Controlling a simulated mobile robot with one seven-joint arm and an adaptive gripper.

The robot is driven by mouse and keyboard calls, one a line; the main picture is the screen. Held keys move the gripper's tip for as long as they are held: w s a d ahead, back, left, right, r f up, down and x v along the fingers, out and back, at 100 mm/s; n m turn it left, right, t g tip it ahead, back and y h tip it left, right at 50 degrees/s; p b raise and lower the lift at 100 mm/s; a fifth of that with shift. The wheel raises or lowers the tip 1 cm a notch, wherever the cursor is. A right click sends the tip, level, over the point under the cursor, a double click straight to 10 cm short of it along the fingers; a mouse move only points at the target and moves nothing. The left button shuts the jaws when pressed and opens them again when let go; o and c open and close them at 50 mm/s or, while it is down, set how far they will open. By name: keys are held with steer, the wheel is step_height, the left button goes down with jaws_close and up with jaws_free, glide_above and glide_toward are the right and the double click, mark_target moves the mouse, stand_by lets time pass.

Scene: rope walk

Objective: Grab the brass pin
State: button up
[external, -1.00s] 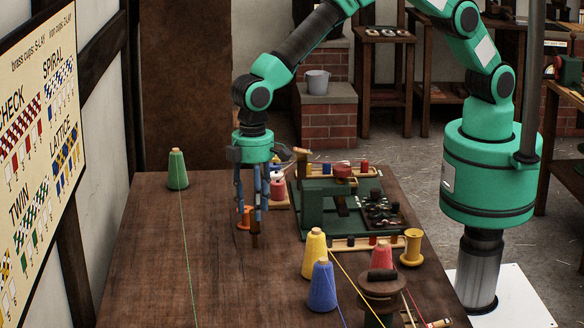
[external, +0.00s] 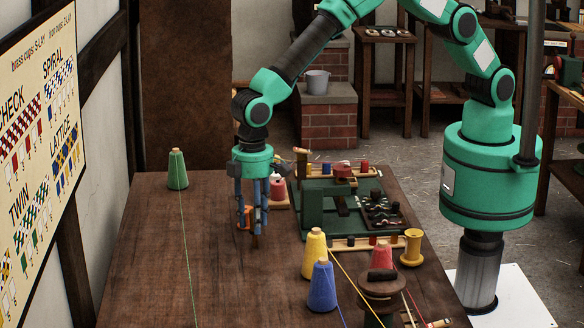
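My gripper (external: 250,226) points straight down over the dark wooden table, left of the green machine. Its blue-grey fingers reach close to the tabletop. A small orange piece (external: 243,217) shows at the fingers, partly hidden by them. A thin brownish piece shows at the fingertips, too small to tell whether it is the brass pin or a fingertip. I cannot make out the brass pin for certain, nor whether the fingers are closed on anything.
The green machine (external: 313,209) with spools and a dark tray stands right of my gripper. A green cone (external: 177,170) trails thread on the left. Yellow (external: 313,256), blue (external: 322,288) and red cones stand in front right. The left front of the table (external: 145,265) is bare.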

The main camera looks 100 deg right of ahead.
jaws_close()
steer(key=shift+r+p, duration=0.95)
steer(key=shift+r, duration=4.05)
